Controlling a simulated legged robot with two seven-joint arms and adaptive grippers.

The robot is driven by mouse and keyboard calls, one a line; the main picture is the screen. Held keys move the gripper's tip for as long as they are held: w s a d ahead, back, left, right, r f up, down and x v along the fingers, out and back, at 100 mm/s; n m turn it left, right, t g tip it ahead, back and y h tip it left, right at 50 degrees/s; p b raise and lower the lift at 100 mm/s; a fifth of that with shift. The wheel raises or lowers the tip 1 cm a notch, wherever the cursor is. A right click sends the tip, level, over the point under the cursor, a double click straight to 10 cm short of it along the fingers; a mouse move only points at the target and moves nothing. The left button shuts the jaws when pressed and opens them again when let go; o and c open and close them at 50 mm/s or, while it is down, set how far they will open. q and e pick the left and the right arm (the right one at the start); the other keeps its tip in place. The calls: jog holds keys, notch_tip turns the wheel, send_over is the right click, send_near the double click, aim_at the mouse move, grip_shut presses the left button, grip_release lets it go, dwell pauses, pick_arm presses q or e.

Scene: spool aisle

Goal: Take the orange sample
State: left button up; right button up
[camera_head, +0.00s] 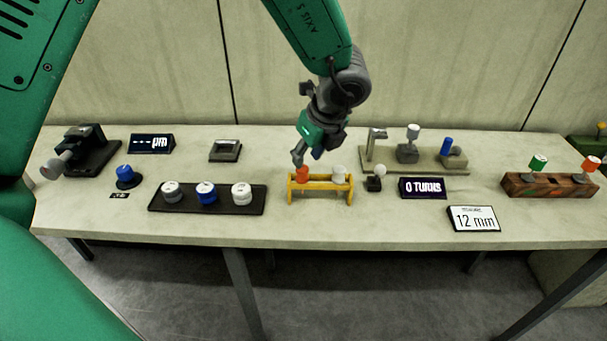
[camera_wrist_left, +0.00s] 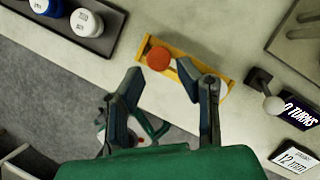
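A small orange cylinder (camera_head: 302,174) stands at the left end of a low yellow rack (camera_head: 322,186), with a white-topped one (camera_head: 339,173) at the right end. My left gripper (camera_head: 307,155) is just above and behind the orange cylinder, pointing down. In the left wrist view its two fingers (camera_wrist_left: 163,79) are spread, with nothing between them. There the orange cylinder (camera_wrist_left: 158,58) lies beyond the fingertips, seen from above, and one finger partly covers the rack. Another orange-red-topped piece (camera_head: 591,163) stands in a brown block (camera_head: 550,186) at the far right. My right gripper is not in view.
A black tray (camera_head: 225,206) with several capped pieces lies left of the rack. A grey-knobbed post (camera_head: 375,180), a "0 TURNS" display (camera_head: 423,188) and a "12 mm" sign (camera_head: 473,218) stand to the right. Bare table lies in front of the rack.

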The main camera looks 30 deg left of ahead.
aim_at(303, 168)
pick_arm(q)
jog(key=shift+x, duration=0.95)
jog(key=x, duration=0.3)
jog(key=shift+d+f, duration=0.1)
jog(key=shift+f, duration=0.35)
jog(key=shift+a, duration=0.3)
jog(key=c, duration=0.6)
